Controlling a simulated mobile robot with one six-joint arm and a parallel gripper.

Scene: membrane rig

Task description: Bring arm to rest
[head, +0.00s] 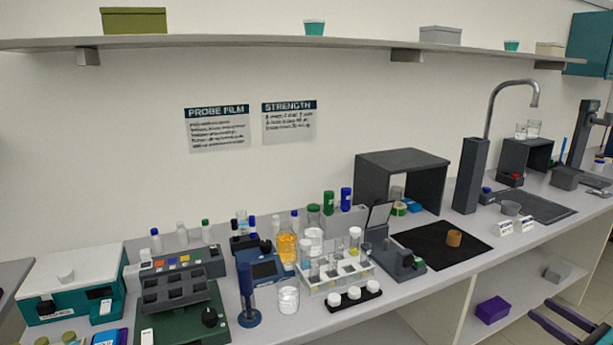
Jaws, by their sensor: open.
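My gripper (540,307) shows at the bottom right corner as two dark parallel fingers with a gap between them, beside a bit of teal. It is open, with nothing seen between the fingers. It appears in front of the bench, apart from the things on the worktop. The rest of my arm is outside the picture.
The long bench (430,262) is crowded: a teal-and-white device (75,275), a green device (180,318), a tube rack (335,275), a beaker (288,296). A black mat (425,252) carries a brown piece (454,238). A tall tap (490,115) and shelf (250,41) stand behind. A purple box (492,310) sits below.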

